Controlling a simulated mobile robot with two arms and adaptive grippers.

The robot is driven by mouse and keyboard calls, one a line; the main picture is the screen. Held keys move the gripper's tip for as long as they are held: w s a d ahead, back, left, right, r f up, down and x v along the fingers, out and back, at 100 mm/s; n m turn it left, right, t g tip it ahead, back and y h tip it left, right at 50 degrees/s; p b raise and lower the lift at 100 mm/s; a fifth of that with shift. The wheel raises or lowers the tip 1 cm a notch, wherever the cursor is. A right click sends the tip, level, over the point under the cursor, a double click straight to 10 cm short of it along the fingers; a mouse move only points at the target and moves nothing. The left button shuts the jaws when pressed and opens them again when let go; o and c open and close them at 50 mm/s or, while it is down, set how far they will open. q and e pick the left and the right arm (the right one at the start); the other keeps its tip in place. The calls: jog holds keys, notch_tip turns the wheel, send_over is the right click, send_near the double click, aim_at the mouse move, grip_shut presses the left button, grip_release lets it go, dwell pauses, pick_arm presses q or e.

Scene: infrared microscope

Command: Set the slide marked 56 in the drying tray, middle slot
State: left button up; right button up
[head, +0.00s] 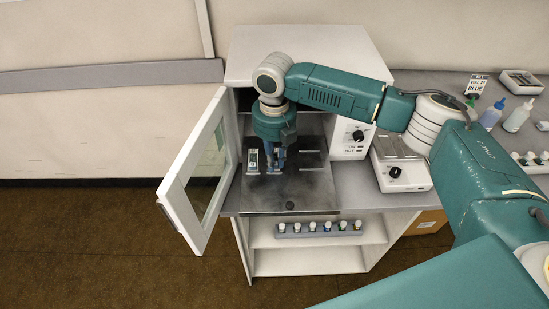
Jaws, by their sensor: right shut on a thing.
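My right gripper (275,168) points straight down inside the open white cabinet, low over a dark tray plate (302,190). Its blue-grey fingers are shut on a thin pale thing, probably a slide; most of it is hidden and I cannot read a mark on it. Just left of the fingers, a slide with a white and dark label (253,160) is on the plate; its number is too small to read. Pale slot lines show on the plate to the right of the gripper. I cannot tell whether the held thing touches the plate. My left gripper is not in view.
The cabinet's glass door (197,170) stands open to the left. A control panel with a knob (357,135) is right of the opening, and a white device (402,172) stands beside it. A rack of vials (318,229) sits on the lower shelf. Bottles (518,116) stand far right.

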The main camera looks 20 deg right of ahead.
jog(key=shift+f, duration=0.15)
dwell(0.3)
jog(key=o, duration=1.3)
